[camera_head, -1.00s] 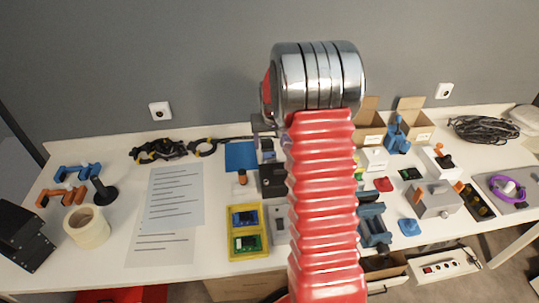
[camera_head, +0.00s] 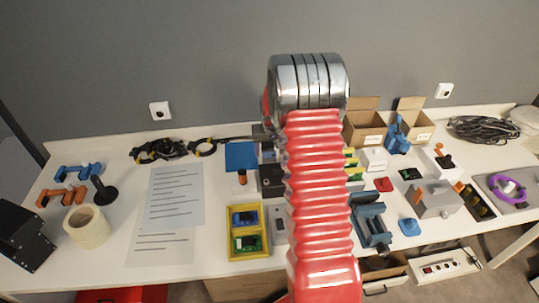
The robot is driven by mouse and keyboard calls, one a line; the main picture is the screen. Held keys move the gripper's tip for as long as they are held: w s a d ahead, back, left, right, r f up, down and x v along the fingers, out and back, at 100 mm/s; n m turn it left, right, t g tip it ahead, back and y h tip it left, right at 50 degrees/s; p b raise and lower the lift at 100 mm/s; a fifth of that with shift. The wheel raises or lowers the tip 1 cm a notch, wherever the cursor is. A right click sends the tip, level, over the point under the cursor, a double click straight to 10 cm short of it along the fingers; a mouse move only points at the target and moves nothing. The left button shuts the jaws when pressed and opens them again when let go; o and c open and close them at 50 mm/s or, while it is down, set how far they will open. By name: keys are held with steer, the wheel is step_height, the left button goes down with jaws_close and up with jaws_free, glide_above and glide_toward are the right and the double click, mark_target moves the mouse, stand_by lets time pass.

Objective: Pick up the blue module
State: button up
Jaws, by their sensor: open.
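Several blue things lie on the white table, and I cannot tell for sure which one is the blue module. A blue board (camera_head: 244,218) sits in the upper part of a yellow tray (camera_head: 233,254), above a green board (camera_head: 247,243). A small blue block (camera_head: 409,227) lies near the front edge, right of my arm. A taller blue part (camera_head: 396,133) stands by the cartons. My red ribbed arm with its metal wrist rises through the middle of the view. My gripper is hidden behind it, and the arm also covers part of the table.
Open cartons (camera_head: 364,134) stand at the back. A dark blue vise-like tool (camera_head: 371,222) is close to my arm's right side. A tape roll (camera_head: 86,227) and paper sheets (camera_head: 172,193) lie left. Black cables (camera_head: 483,130) lie at the back right. An open drawer (camera_head: 384,271) juts out below.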

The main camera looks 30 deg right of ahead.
steer(key=shift+f, duration=0.1)
stand_by(0.5)
steer(key=c, duration=1.4)
